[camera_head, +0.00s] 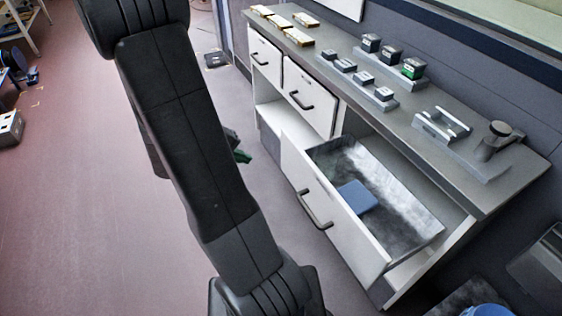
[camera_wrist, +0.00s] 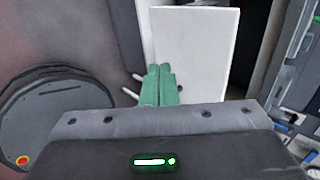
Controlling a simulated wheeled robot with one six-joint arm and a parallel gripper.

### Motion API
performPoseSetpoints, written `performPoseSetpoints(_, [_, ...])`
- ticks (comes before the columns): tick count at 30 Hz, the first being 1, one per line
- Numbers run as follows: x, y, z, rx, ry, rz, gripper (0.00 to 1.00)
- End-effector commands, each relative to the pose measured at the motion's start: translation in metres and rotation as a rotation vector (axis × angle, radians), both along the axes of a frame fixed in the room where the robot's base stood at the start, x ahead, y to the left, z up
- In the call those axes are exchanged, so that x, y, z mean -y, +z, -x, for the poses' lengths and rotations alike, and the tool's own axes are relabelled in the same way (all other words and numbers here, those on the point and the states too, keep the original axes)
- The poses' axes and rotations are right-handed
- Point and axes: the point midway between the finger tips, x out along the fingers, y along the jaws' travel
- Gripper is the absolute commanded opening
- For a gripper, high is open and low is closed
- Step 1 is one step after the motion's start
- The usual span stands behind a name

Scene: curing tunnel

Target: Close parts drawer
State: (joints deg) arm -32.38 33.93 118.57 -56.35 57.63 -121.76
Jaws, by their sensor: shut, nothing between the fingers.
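The parts drawer (camera_head: 333,215) is the lower right drawer of the grey-topped cabinet. It is pulled well out, with a dark bar handle (camera_head: 314,209) on its white front. A blue block (camera_head: 357,196) lies on its grey inside floor. My gripper shows as green fingers (camera_wrist: 158,72) side by side, shut and empty, in the wrist view. A white panel (camera_wrist: 197,55) stands just beyond them; I cannot tell which part of the cabinet it is. In the head view my arm hides most of the gripper; a bit of green shows left of the drawer front.
Two shut drawers (camera_head: 309,98) sit left of the open one, above an open shelf space. Small blocks and metal parts stand on the worktop (camera_head: 335,72). A blue round thing (camera_head: 487,310) is at the bottom right. The floor (camera_head: 75,180) at left is mostly clear.

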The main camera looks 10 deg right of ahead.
Motion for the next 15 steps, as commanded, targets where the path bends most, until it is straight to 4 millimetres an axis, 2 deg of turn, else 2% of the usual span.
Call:
performPoseSetpoints(5, [-0.002,-0.006,-0.001,0.0,0.024,0.019,0.0])
performPoseSetpoints(15, [0.037,-0.045,-0.014,-0.001,0.017,0.017,0.0])
